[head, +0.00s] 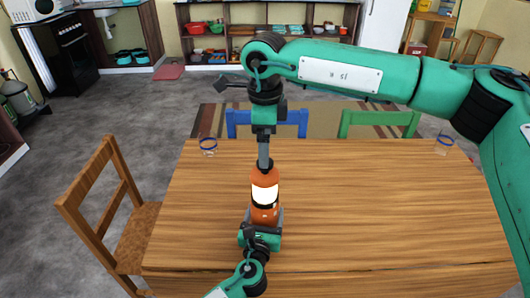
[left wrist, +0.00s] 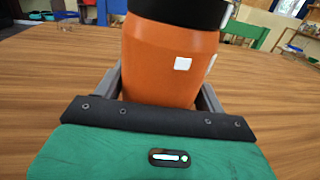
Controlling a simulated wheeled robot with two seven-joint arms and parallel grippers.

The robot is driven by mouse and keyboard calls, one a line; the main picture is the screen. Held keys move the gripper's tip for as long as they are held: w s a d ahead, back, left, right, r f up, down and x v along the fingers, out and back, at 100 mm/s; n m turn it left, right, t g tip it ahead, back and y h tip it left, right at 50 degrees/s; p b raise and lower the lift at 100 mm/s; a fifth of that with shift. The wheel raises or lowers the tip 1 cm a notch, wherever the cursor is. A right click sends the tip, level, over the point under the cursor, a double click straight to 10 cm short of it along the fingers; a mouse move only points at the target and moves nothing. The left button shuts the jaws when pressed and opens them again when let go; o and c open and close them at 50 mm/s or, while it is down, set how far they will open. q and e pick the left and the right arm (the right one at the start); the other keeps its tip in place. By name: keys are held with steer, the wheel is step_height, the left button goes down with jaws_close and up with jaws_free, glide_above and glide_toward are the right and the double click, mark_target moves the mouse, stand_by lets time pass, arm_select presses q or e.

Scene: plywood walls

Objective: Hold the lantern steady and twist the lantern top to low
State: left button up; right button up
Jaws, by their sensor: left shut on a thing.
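The orange lantern (head: 264,207) stands upright on the wooden table, with a bright white glowing band around its middle and a dark top (head: 263,165). My left gripper (head: 264,217) is shut on its lower body from the near side. In the left wrist view the lantern (left wrist: 168,62) fills the space between the fingers, and its upper part is cut off by the frame. My right gripper (head: 263,153) points straight down from above with its fingertips at the lantern top. Its fingers show edge-on, so their gap is hidden and I cannot tell whether they touch the top.
The wooden table (head: 380,200) is mostly bare around the lantern. A blue-rimmed glass (head: 208,147) stands at the far left edge, another glass (head: 444,145) at the far right. A wooden chair (head: 118,210) is at the left; blue (head: 240,124) and green (head: 378,122) chairs stand behind.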

steer(key=shift+r, duration=0.15)
arm_select(q)
steer(key=o, duration=1.4)
steer(key=s, duration=0.4)
steer(key=s+a, duration=0.1)
steer(key=s, duration=0.3)
steer(key=s+a, duration=0.1)
steer(key=s, duration=0.3)
steer(key=shift+w, duration=0.1)
